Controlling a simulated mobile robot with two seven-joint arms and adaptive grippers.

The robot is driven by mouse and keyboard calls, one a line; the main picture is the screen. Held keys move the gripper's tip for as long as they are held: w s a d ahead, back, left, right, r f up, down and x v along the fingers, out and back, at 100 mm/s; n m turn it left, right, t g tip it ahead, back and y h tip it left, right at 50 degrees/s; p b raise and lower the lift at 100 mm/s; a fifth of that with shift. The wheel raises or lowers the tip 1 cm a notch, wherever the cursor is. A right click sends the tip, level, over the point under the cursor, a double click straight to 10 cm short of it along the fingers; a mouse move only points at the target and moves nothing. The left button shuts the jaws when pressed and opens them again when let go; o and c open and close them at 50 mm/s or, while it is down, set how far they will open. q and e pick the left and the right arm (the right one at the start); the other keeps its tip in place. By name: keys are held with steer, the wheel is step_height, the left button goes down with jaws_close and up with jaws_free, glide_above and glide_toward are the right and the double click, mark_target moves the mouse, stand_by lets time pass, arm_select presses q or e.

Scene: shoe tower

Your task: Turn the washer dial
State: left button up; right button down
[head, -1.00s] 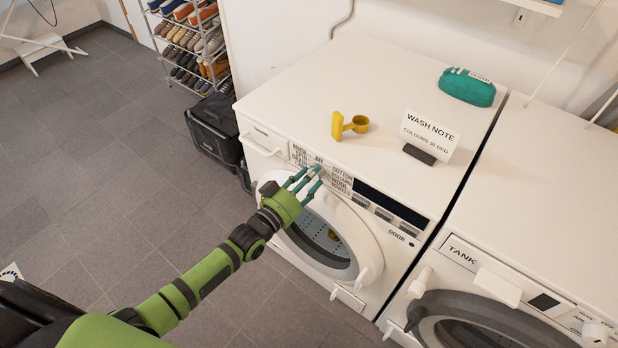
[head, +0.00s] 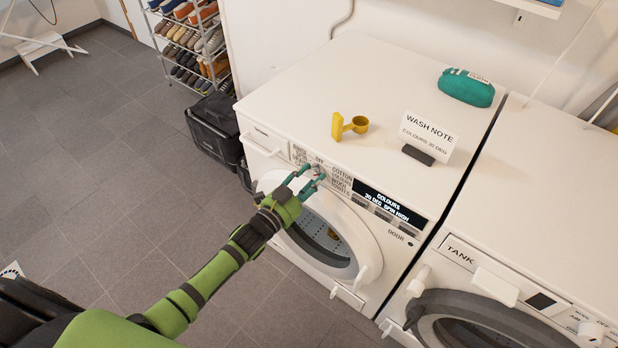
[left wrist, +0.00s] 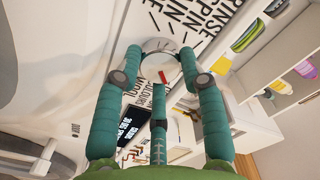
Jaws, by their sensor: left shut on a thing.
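The washer (head: 345,85) is white, with printed programme names around its dial (head: 319,170). My left gripper (head: 309,174) reaches in from the left and is shut on the dial at the front panel. In the left wrist view the grey dial (left wrist: 157,62), with a red mark, lies between the green fingers of my left gripper (left wrist: 161,55). The washer's display (head: 390,206) is lit and reads COLOURS, 30 DEG, SPIN HIGH. A wash note (head: 430,131) on top reads COLOURS 30 DEG. My right gripper is not in view.
A yellow scoop (head: 348,125) and a teal bag (head: 466,87) lie on the washer top. The round door (head: 360,240) is below the dial. A second machine (head: 550,200) stands at right; a shoe rack (head: 190,45) stands at back left.

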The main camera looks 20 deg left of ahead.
arm_select(q)
steer(key=shift+w+r+m, duration=0.15)
steer(key=shift+r+m, duration=0.3)
steer(key=shift+m, duration=0.75)
steer(key=shift+d, duration=0.1)
steer(key=o, duration=1.1)
steer(key=shift+o, duration=0.2)
steer(key=shift+f, duration=0.15)
steer(key=shift+s+f, duration=0.15)
steer(key=shift+s, duration=0.05)
steer(key=shift+s, duration=0.3)
steer(key=v, duration=1.1)
